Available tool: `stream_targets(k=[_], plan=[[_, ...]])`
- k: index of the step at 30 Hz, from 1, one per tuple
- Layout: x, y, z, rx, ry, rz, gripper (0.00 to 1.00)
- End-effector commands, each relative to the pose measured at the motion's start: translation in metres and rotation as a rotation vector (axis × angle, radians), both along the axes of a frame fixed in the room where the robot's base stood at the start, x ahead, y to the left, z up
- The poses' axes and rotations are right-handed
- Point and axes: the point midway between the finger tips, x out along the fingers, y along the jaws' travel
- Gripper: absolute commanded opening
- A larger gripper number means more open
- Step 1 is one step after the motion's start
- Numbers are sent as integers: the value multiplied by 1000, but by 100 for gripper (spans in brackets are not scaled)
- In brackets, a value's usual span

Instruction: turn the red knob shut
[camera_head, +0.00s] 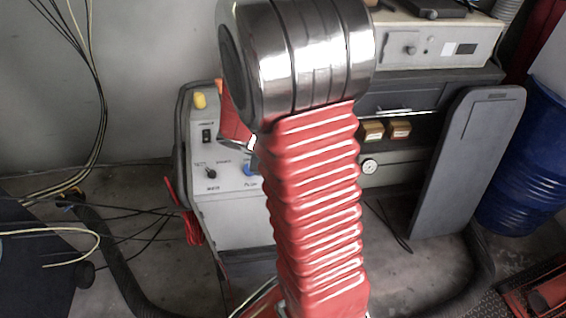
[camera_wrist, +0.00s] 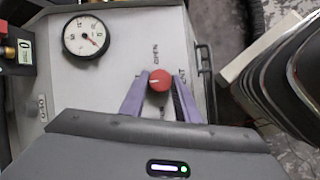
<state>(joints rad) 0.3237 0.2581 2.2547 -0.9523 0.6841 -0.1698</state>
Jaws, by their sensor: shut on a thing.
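The red knob (camera_wrist: 160,80) is a small round knob with a pale pointer line, on a grey panel (camera_wrist: 115,95) in the wrist view. Lettering around it includes "OPEN", and part of it is covered by my fingers. My gripper (camera_wrist: 158,92) has its two purple fingers on either side of the knob, shut on it. In the head view, my red ribbed arm covers the middle, and the knob and my fingertips are hidden.
A round gauge (camera_wrist: 86,37) sits on the panel near the knob. In the head view, a grey machine (camera_head: 222,205) with switches stands behind my arm. A blue barrel (camera_head: 525,150) and a grey upright board (camera_head: 465,165) stand right. Cables (camera_head: 95,90) hang at left.

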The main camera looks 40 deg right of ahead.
Motion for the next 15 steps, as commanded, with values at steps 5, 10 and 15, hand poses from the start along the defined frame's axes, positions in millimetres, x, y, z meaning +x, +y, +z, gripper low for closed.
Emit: stream_targets(k=[5, 10, 15], plan=[[-1, 2, -2, -15, 14, 42, 6], [-1, 2, -2, -20, 18, 54, 6], [-1, 2, -2, -21, 19, 54, 6]])
